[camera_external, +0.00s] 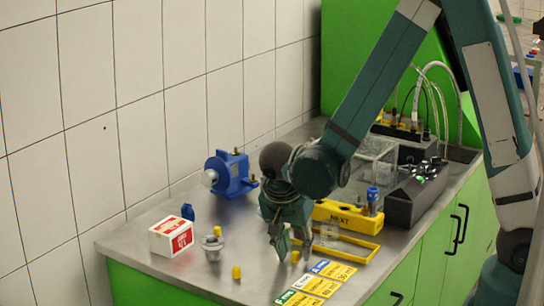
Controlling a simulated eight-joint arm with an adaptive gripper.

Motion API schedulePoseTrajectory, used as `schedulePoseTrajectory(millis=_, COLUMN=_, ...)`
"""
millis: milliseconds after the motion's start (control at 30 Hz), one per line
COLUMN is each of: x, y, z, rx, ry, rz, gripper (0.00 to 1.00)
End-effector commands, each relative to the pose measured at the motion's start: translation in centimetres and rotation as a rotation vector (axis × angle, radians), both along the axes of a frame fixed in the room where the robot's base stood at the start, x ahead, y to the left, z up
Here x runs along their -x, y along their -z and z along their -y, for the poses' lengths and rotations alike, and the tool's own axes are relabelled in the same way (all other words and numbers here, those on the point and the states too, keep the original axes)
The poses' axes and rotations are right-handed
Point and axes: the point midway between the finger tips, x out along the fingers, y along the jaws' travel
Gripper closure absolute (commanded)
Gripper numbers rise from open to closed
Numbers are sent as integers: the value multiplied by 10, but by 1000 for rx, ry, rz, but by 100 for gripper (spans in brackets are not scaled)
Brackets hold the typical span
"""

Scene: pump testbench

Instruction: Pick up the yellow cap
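A small yellow cap (236,272) stands on the metal bench near its front edge, left of my gripper. A second small yellow piece (295,257) is close to my fingertips, at the right of the nearer finger. I cannot tell which of the two is the task's cap. My gripper (292,248) points down low over the bench, its fingers apart with a gap between them. No object shows clearly gripped. Whether the fingertips touch the second yellow piece cannot be told.
A red-and-white box (171,236), a blue bottle (187,211), a grey metal fitting (212,244) and a blue pump (230,174) stand to the left. A yellow holder (345,217) and black devices (416,194) are at the right. Yellow cards (325,279) lie in front.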

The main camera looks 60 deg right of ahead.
Motion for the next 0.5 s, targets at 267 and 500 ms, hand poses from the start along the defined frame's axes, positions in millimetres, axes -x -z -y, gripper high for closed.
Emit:
schedulePoseTrajectory(millis=267, x=0, y=0, z=0, rx=0, ry=0, rz=0, gripper=79)
schedulePoseTrajectory(millis=500, x=0, y=0, z=0, rx=0, ry=0, rz=0, gripper=91)
